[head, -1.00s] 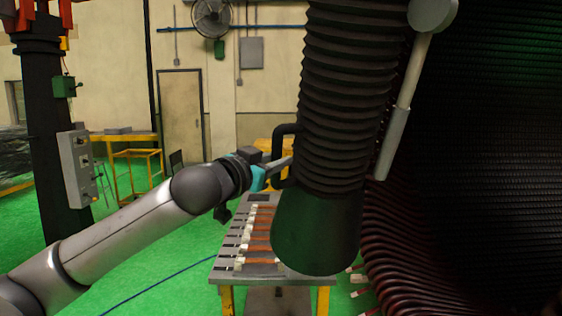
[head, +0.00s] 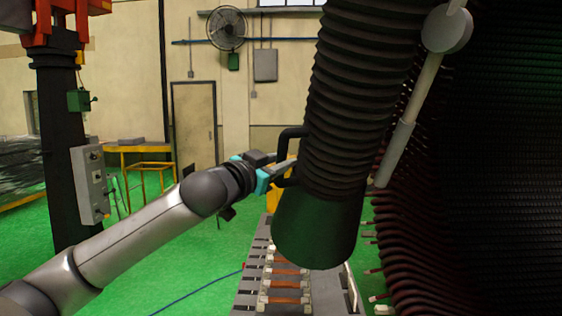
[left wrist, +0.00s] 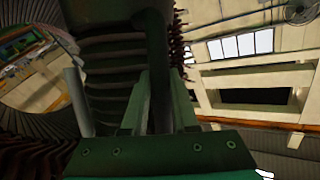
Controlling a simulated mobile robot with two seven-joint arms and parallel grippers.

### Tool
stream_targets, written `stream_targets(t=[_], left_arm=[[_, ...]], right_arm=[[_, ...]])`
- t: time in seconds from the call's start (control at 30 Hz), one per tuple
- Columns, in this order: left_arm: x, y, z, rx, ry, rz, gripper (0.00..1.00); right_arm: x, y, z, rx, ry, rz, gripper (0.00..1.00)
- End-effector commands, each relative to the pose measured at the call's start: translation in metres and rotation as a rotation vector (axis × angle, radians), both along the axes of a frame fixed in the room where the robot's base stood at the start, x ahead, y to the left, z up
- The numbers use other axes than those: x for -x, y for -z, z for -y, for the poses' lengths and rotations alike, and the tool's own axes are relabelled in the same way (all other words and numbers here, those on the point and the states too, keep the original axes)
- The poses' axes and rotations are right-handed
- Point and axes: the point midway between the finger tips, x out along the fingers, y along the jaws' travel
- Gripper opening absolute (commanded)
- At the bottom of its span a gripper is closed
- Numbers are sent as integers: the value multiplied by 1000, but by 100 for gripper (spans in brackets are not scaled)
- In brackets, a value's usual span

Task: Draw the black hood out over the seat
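The black hood (head: 312,222) is a dark flared cylinder at the lower end of a ribbed black hose (head: 352,90), in the middle of the head view. It hangs slightly tilted. A black bar handle (head: 283,146) sticks out from its left side. My left gripper (head: 284,171) is at this handle. In the left wrist view its two fingers (left wrist: 159,110) stand on either side of the dark handle bar (left wrist: 158,60) and look closed on it. I cannot make out the seat for certain. My right gripper is not in view.
A grey rack table (head: 248,290) with several copper-coloured bars stands below and behind the hood. A pale jointed rod (head: 412,105) runs beside the hose. The large dark stator with reddish coils (head: 410,235) fills the right. Green floor (head: 130,270) is open at left.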

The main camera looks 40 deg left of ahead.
Motion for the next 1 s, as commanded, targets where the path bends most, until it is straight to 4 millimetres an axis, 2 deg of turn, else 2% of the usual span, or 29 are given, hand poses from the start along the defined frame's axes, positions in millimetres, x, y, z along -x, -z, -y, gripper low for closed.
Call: stream_targets(t=[0.03, 0.27, 0.67, 1.0], left_arm=[[0, 1, 1, -1, 1, -3, 32], [0, 1, 1, -1, 1, -2, 57], [7, 3, 0, -2, -1, -1, 57], [40, 9, -1, -3, -4, -3, 57]], right_arm=[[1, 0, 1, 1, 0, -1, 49], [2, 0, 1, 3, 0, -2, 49], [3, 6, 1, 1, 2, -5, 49], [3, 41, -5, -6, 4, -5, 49]])
